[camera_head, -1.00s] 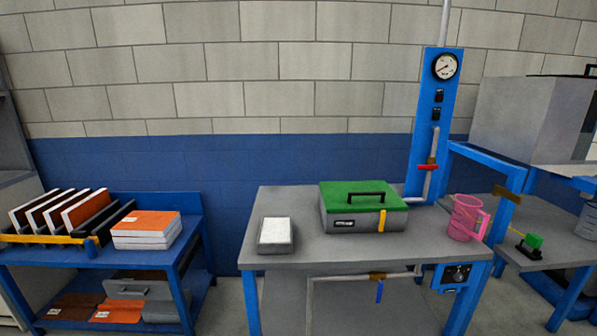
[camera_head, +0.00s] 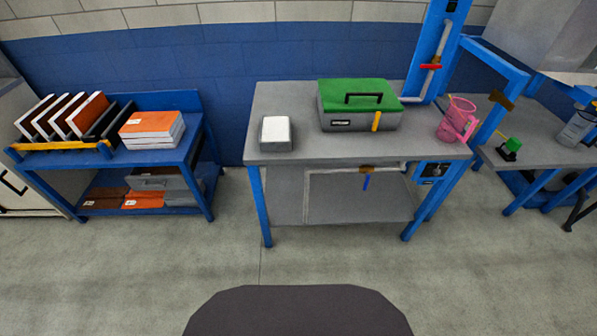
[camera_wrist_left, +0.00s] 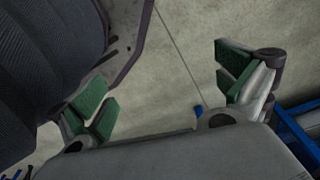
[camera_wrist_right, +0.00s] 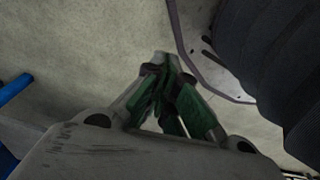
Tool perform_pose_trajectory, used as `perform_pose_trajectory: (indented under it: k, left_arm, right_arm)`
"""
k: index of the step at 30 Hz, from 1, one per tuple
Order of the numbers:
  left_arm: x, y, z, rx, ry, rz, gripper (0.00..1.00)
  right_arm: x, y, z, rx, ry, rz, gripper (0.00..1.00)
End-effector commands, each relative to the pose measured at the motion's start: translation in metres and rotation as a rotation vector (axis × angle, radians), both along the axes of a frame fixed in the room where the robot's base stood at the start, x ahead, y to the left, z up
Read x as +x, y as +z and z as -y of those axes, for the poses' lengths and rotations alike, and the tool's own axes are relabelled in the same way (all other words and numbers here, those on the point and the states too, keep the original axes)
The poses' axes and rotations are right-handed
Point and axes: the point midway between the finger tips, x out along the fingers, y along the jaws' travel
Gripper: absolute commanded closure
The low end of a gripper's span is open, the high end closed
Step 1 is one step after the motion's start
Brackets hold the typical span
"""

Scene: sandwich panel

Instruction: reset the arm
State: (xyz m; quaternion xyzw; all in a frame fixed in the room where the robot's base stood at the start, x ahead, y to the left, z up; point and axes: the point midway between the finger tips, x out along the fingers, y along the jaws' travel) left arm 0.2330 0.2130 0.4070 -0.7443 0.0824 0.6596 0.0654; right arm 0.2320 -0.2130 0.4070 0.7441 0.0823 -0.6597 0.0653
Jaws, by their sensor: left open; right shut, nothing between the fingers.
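My left gripper (camera_wrist_left: 165,88) shows in the left wrist view, with its green-padded fingers spread wide and only bare floor between them. My right gripper (camera_wrist_right: 170,95) shows in the right wrist view, with its green-padded fingers together and nothing between them. Both are over the grey floor, close beside dark parts of my own body. Neither arm shows in the head view.
A grey workbench (camera_head: 400,151) holds a green-lidded box (camera_head: 358,107), a white-topped block (camera_head: 276,133) and a pink jug (camera_head: 457,120). A blue cart (camera_head: 150,167) with panels and orange-topped stacks (camera_head: 152,124) stands left. The floor (camera_head: 130,270) in front is clear.

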Motion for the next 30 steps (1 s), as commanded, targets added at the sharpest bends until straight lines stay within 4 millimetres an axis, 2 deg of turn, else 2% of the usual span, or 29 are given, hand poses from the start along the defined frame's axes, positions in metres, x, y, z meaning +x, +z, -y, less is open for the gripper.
perform_pose_trajectory:
  k: [16, 30]
  left_arm:
    - [-0.049, 0.005, -0.016, 0.014, -0.001, -0.011, 0.00]
    - [-0.096, 0.016, -0.032, 0.024, -0.002, -0.018, 0.00]
  right_arm:
    - [-0.048, 0.005, 0.016, -0.014, 0.001, -0.010, 1.00]
    - [-0.096, 0.016, 0.032, -0.024, 0.002, -0.017, 1.00]
